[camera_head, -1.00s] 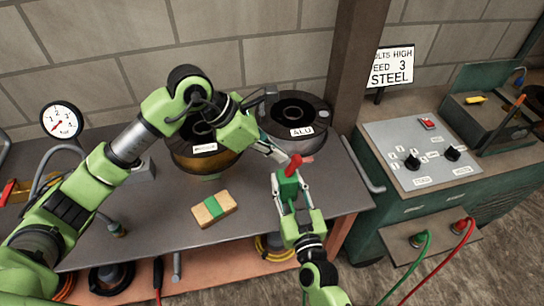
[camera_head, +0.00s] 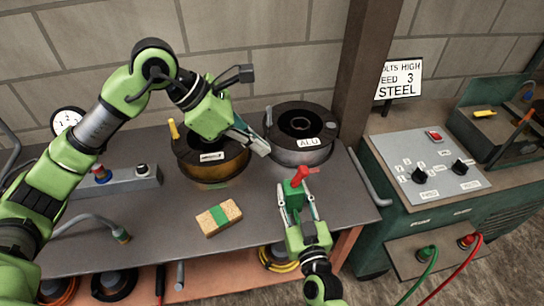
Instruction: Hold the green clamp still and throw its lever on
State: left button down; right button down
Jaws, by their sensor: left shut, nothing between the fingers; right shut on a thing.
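The green clamp (camera_head: 293,194) stands near the front right of the grey bench, with its red lever (camera_head: 300,172) on top, pointing up and to the right. My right gripper (camera_head: 299,203) is shut on the green clamp, one finger on each side of its body. My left gripper (camera_head: 260,146) is shut and empty, above and to the left of the lever, apart from it. It is in front of the gap between the two wire spools. The clamp's lower part is hidden by my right gripper.
A spool marked ALU (camera_head: 322,150) and a copper-coloured spool (camera_head: 192,166) stand behind. A button box (camera_head: 125,180) is at left. The green machine (camera_head: 410,155) stands at right.

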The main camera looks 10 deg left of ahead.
pick_arm(q)
jog(key=r, duration=0.1)
jog(key=a+r, duration=0.1)
jog(key=r, duration=0.2)
jog(key=shift+s+a+r, duration=0.25)
jog(key=shift+a+r, duration=0.05)
jog(key=shift+a, duration=0.05)
pick_arm(e)
jog(key=c, duration=1.4)
grip_release()
jog(key=shift+o, duration=0.2)
